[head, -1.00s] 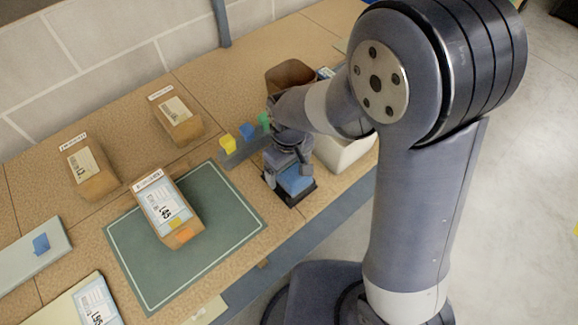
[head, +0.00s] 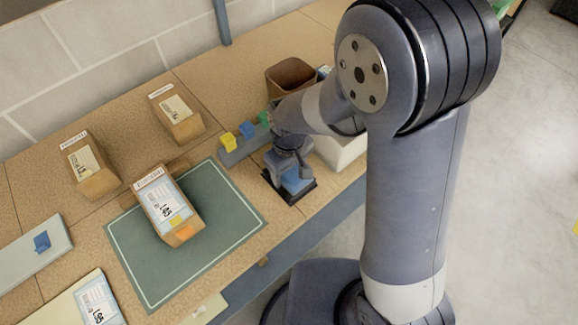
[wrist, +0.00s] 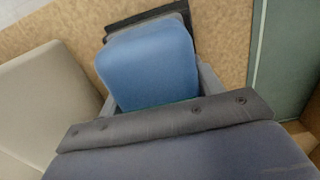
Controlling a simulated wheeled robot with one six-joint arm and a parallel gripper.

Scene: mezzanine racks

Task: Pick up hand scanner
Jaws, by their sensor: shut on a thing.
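The hand scanner looks like the blue rounded block (head: 295,183) in the black stand (head: 272,187) at the bench's front edge. It fills the middle of the wrist view (wrist: 148,62), with the dark stand edge (wrist: 184,10) behind it. My gripper (head: 291,172) is over the stand, pointing down. In the wrist view its two grey fingers (wrist: 158,92) flank the blue block on both sides, shut on it. The block's lower end is hidden, so I cannot tell whether it is clear of the stand.
A white bin (head: 343,152) stands close to the right of my gripper, with a brown bin (head: 290,77) behind. A grey rail with yellow, blue and green blocks (head: 247,131) is behind left. A carton (head: 167,207) rests on the green mat (head: 226,204) to the left.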

